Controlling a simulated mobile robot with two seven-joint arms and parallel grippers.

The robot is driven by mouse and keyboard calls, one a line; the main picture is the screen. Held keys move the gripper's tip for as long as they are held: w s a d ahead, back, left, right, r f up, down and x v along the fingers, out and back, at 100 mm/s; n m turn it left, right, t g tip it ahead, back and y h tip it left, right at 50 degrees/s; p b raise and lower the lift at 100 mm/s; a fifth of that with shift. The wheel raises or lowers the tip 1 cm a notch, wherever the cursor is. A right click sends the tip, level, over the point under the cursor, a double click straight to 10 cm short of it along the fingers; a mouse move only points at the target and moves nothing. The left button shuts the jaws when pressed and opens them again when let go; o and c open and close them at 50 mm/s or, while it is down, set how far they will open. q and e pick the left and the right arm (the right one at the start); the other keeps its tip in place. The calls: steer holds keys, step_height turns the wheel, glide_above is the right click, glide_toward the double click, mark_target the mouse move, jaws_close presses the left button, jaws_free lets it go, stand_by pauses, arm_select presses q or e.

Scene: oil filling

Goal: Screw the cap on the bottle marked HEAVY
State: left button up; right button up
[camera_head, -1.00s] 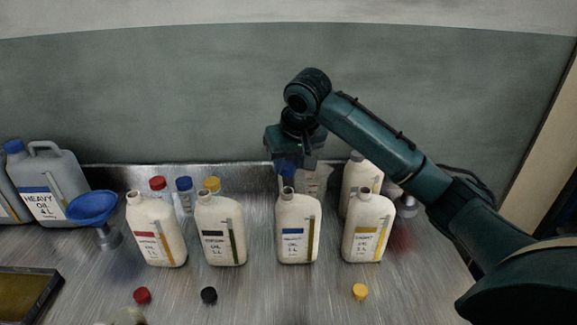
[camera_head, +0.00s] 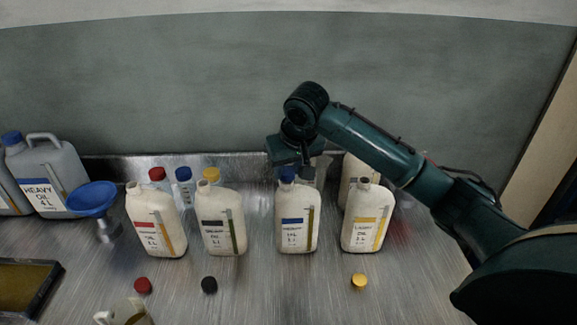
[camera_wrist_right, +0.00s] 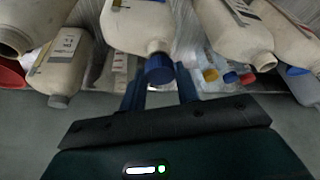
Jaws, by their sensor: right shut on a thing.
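The white bottle with a blue label (camera_head: 297,228) stands upright in the row, third from the left; its small print is blurred. A blue cap (camera_head: 287,174) is at its mouth and covers the neck opening. My right gripper (camera_head: 293,165) reaches down from above and is shut on this cap. In the right wrist view, the blue cap (camera_wrist_right: 160,69) shows between my right gripper's fingers (camera_wrist_right: 160,90), against the neck of the bottle (camera_wrist_right: 140,25). How far the thread is turned cannot be seen. My left gripper is not in view.
Open white bottles with red (camera_head: 155,225), black (camera_head: 221,222) and yellow (camera_head: 367,217) labels stand alongside. Red (camera_head: 143,285), black (camera_head: 209,285) and yellow (camera_head: 359,281) caps lie in front. A blue funnel (camera_head: 92,197) and a grey HEAVY OIL canister (camera_head: 50,176) stand left.

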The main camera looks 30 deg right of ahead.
steer(key=shift+f, duration=1.15)
stand_by(0.9)
steer(key=o, duration=1)
arm_select(q)
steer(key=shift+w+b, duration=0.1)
steer(key=shift+b, duration=0.3)
arm_select(e)
steer(key=v, duration=1.3)
steer(key=shift+r, duration=0.15)
